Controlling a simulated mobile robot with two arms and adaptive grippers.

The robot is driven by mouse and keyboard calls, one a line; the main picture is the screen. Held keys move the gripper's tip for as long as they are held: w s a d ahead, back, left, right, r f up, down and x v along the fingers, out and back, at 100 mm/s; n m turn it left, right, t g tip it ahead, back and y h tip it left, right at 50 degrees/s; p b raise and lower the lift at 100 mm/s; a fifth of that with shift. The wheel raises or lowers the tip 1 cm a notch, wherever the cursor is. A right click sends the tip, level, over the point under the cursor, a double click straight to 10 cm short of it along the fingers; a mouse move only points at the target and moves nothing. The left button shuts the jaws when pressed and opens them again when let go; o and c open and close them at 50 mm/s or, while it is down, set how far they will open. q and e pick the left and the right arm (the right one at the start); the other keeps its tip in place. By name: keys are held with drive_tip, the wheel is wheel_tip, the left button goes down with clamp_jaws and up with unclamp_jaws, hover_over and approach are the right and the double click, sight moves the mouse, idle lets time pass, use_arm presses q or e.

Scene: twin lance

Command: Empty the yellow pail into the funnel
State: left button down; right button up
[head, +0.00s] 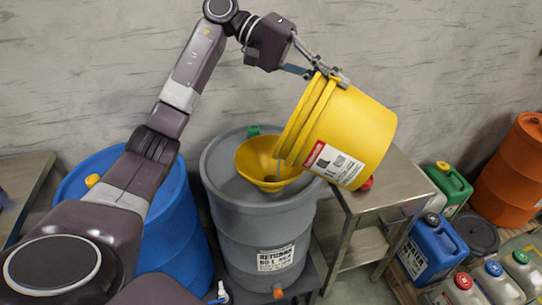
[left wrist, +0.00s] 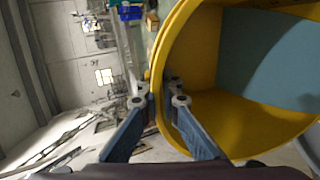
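The yellow pail (head: 345,130) is tilted steeply on its side, mouth facing lower left, above the yellow funnel (head: 258,165). The funnel sits in the top of a grey drum (head: 262,225). A thin grey-blue stream (head: 279,168) runs from the pail's lower lip into the funnel. My left gripper (head: 325,74) is shut on the pail's rim at its upper side. In the left wrist view, its fingers (left wrist: 160,105) lie on either side of the pail's wall (left wrist: 215,110), and grey-blue liquid (left wrist: 270,65) shows inside. My right gripper is out of view.
A blue drum (head: 175,235) stands left of the grey one. A metal table (head: 400,185) stands to the right, with a red-capped item partly hidden behind the pail. Several jerrycans, including a blue one (head: 430,250), and an orange drum (head: 515,170) are further right.

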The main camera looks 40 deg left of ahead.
use_arm(q)
drive_tip(key=shift+h, duration=0.8)
drive_tip(key=shift+b+v, duration=1.6)
drive_tip(key=shift+v, duration=0.85)
idle(4.8)
